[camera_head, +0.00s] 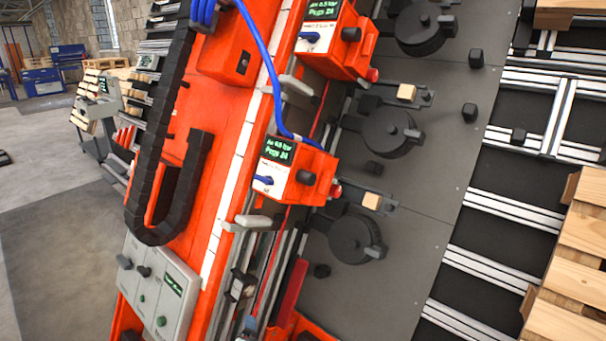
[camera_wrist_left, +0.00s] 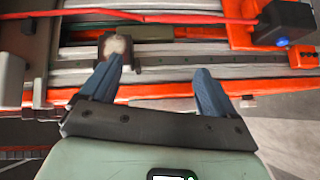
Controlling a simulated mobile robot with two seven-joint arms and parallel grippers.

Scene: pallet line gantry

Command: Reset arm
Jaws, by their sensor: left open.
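My left gripper (camera_wrist_left: 157,84) shows in the left wrist view, with two blue fingers spread apart and nothing held between them. Its left fingertip overlaps a small dark block with a pale round top (camera_wrist_left: 116,44) on a rail; I cannot tell whether they touch. Metal rails (camera_wrist_left: 180,75) and an orange-red beam (camera_wrist_left: 145,92) lie beyond the fingers. In the head view I cannot clearly make out my left gripper. My right gripper is in neither view.
The head view shows an orange-red gantry (camera_head: 205,165) with orange boxes (camera_head: 290,172) bearing green displays, a blue hose (camera_head: 272,85) and a grey control panel (camera_head: 155,285). Black round fixtures (camera_head: 350,238) sit on a grey plate (camera_head: 440,185). Wooden slats (camera_head: 575,270) are at right; open floor (camera_head: 50,190) is at left.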

